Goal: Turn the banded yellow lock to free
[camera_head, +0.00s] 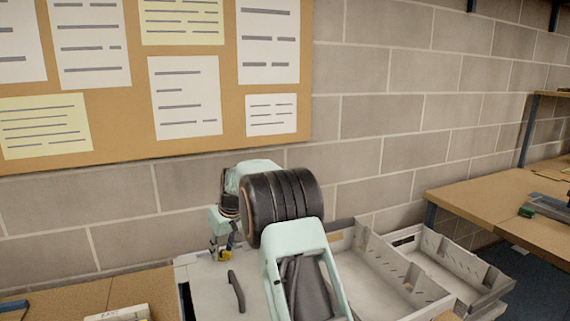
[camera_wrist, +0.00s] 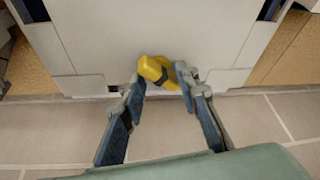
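The yellow lock (camera_wrist: 153,69) with a dark band sits at the near edge of a pale panel (camera_wrist: 145,30) in the wrist view, lying diagonally. My gripper (camera_wrist: 160,76) has its two fingertips on either side of the lock. The right fingertip meets the lock's right part in the picture. The left fingertip is close beside its left end; whether both press on it I cannot tell. In the head view my gripper (camera_head: 221,246) is low beside the wall, with a small bit of yellow (camera_head: 229,243) at its tips. My arm hides part of the panel.
A dark curved handle (camera_head: 236,291) is on the pale surface near my arm. Grey open bins (camera_head: 440,268) stand to the right. A wooden bench (camera_head: 490,200) is at far right. A block wall with a pinboard (camera_head: 230,105) rises behind.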

